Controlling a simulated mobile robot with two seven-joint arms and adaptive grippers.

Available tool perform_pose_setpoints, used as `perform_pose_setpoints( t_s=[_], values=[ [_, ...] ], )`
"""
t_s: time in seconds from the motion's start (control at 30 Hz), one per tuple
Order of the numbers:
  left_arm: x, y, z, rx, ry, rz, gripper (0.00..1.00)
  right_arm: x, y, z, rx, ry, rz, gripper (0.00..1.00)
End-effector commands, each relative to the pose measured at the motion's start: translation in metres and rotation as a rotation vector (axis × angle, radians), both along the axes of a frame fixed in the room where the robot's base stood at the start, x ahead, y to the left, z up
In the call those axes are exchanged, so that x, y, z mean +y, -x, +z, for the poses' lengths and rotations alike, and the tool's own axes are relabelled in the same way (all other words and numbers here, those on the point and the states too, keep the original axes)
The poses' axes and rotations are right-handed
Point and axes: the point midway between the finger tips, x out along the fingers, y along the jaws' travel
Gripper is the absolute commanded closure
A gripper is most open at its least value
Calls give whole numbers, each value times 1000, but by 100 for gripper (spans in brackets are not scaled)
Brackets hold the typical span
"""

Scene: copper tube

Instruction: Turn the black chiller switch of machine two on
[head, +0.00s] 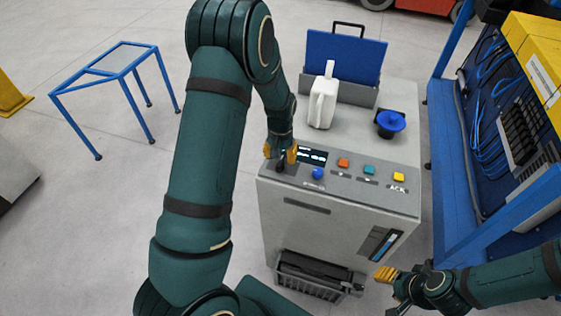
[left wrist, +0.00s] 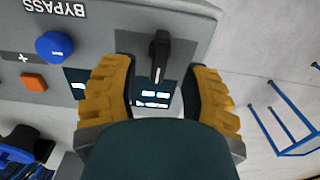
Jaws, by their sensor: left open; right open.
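The black switch (left wrist: 158,57) is a small lever knob with a white mark, on the grey panel beside a small display (left wrist: 152,98). In the left wrist view it stands between the two yellow fingers of my left gripper (left wrist: 160,75), with a gap on each side. In the head view my left gripper (head: 281,155) is over the left end of the grey machine's (head: 335,220) sloping panel, and the switch is mostly hidden there. My right gripper (head: 387,288) is open and empty, low at the machine's front right. No machine number is readable.
A blue button (head: 318,173), an orange button (head: 343,163), a teal button (head: 369,170) and a yellow button (head: 398,177) line the panel. A white jug (head: 322,103) and a blue funnel-like part (head: 391,122) stand on top. A blue rack (head: 450,150) is close on the right.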

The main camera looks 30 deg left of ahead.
Motion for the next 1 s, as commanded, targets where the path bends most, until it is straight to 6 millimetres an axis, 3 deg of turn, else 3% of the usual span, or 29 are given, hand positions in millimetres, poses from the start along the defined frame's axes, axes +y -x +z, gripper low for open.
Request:
perform_pose_setpoints(
  t_s=[0.23,0.63,0.77,1.0],
  values=[
    [0,0,-28,0,0,2,54,0,0,0,0,0,0,53],
    [0,0,-33,-1,1,1,55,0,0,0,0,0,0,53],
    [0,0,-33,-1,1,1,100,0,0,0,0,0,0,53],
    [0,0,-33,-1,1,1,100,0,0,0,0,0,0,53]
  ],
)
